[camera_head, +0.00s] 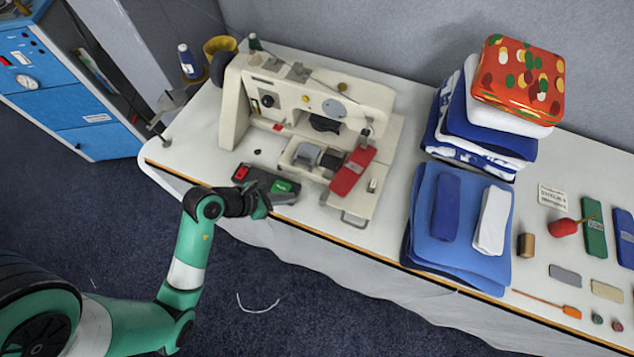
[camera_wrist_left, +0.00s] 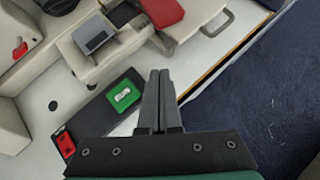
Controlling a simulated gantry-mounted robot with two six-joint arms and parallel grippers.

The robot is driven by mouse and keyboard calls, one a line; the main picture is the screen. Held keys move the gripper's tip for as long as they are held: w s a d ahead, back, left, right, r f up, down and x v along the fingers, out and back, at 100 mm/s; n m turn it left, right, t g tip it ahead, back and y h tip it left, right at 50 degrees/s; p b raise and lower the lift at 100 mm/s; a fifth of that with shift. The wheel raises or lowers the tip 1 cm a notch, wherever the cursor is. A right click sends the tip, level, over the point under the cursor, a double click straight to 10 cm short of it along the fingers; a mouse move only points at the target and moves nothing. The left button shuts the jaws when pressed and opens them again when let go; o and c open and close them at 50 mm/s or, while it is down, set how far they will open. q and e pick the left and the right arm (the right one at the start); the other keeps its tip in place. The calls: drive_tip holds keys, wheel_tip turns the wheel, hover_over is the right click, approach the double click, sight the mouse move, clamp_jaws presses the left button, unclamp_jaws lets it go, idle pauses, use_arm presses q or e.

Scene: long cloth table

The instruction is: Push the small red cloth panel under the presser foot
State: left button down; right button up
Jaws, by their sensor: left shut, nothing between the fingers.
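The small red cloth panel (camera_head: 352,171) lies on the bed of the cream sewing machine (camera_head: 310,95), at the right, partly below the needle end. The presser foot area (camera_head: 364,133) is at its far end; the foot itself is too small to make out. In the left wrist view the panel (camera_wrist_left: 163,11) shows at the top edge, cut off by the frame. My left gripper (camera_head: 265,205) is shut and empty at the table's front edge, in front of the panel and to its left, apart from it. Its closed fingers (camera_wrist_left: 159,85) point toward the machine. My right gripper is not in view.
A dark switch box (camera_head: 264,184) with red and green buttons lies right beside my left gripper. Folded blue cloths (camera_head: 460,220) and a tall cloth stack (camera_head: 487,125) stand to the right. Small tools lie at the far right. Bare table shows left of the machine.

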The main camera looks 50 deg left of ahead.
use_arm(q)
drive_tip(key=b+x, duration=0.2)
drive_tip(key=x, duration=0.6)
drive_tip(key=shift+s+f+b, duration=0.1)
drive_tip(key=shift+s+b, duration=0.05)
drive_tip(key=shift+b, duration=0.25)
drive_tip(key=w, duration=0.2)
drive_tip(key=shift+w+d, duration=0.2)
drive_tip(key=shift+w, duration=0.15)
drive_tip(key=shift+w+d+r, duration=0.1)
drive_tip(key=shift+w+r, duration=0.15)
drive_tip(key=shift+w, duration=0.3)
